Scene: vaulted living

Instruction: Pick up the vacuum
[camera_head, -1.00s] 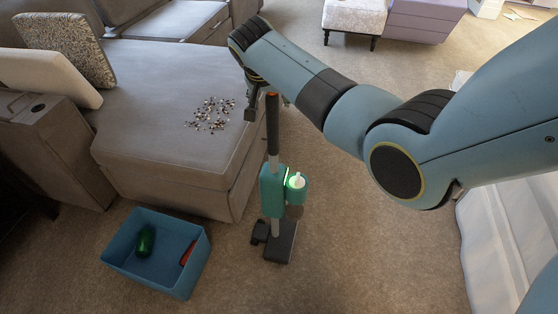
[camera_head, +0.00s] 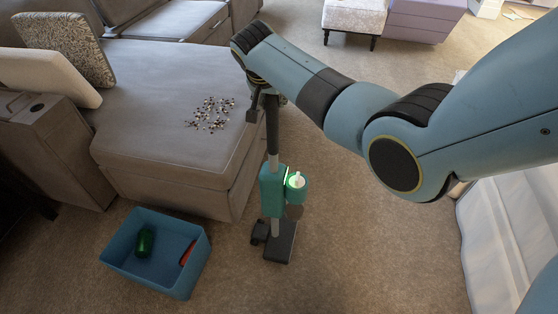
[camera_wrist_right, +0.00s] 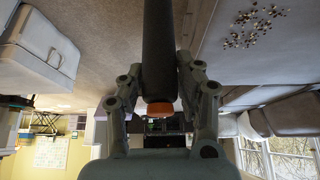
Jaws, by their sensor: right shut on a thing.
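The vacuum (camera_head: 272,190) is a teal and black stick vacuum. It stands upright on the carpet beside the sofa's chaise, with its dark floor head (camera_head: 281,243) on the floor. My right gripper (camera_head: 262,102) is at the top of its dark handle. In the right wrist view the handle (camera_wrist_right: 158,50), with an orange end, lies between the two fingers of my right gripper (camera_wrist_right: 158,75), which are shut on it. In the head view the gripper partly hides the handle's top. My left gripper is not in view.
A blue bin (camera_head: 125,262) with a green item and a red item stands left of the vacuum. The grey chaise (camera_head: 165,155) bears a patch of scattered small bits (camera_head: 211,113). Carpet to the right of the vacuum is clear.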

